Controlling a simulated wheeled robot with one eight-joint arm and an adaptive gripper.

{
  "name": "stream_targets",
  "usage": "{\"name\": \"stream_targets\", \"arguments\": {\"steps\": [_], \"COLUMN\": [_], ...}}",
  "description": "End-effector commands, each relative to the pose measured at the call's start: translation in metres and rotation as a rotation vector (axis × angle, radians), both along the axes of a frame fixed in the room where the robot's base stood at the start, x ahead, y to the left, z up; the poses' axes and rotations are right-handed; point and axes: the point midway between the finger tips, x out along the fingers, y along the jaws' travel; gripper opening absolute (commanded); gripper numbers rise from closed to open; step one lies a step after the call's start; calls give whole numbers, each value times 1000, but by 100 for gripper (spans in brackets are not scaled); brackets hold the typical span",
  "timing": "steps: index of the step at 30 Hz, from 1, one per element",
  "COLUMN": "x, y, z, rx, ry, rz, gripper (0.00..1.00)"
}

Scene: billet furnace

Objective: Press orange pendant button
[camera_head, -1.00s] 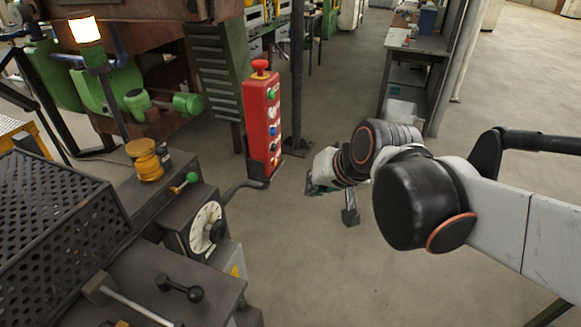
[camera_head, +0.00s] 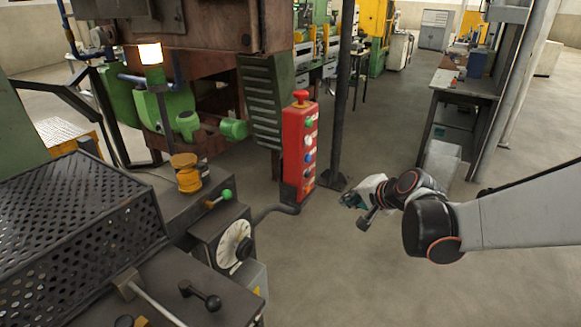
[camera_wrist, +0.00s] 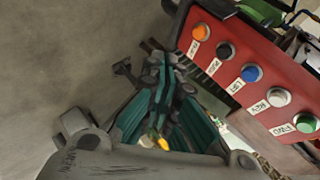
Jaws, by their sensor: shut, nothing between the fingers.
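The red pendant box (camera_head: 297,155) stands upright in the middle of the head view, with a red mushroom knob on top and a column of buttons on its right-hand face. In the wrist view the pendant (camera_wrist: 237,40) crosses the upper right, and its orange button (camera_wrist: 201,33) is at the end opposite the green one. In the head view the orange button is too small to make out. My gripper (camera_head: 352,201) is right of the pendant's lower end, apart from it. In the wrist view my teal-fingered gripper (camera_wrist: 165,60) is shut and empty, left of and below the orange button.
Black (camera_wrist: 225,50), blue (camera_wrist: 251,73), white (camera_wrist: 278,97) and green (camera_wrist: 306,122) buttons line up beside the orange one. A control console (camera_head: 190,240) with a dial and levers stands left of the pendant. A dark post (camera_head: 341,100) rises behind it. The floor at right is open.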

Motion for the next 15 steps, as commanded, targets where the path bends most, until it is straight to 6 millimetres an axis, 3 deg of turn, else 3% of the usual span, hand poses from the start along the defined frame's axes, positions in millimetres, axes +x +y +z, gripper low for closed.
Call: {"name": "stream_targets", "arguments": {"steps": [6,15], "x": [29,41], "y": [-21,-32], "z": [-27,-41], "rx": [128,199], "ry": [-12,-19], "rz": [-93,-140], "gripper": [0,0]}}
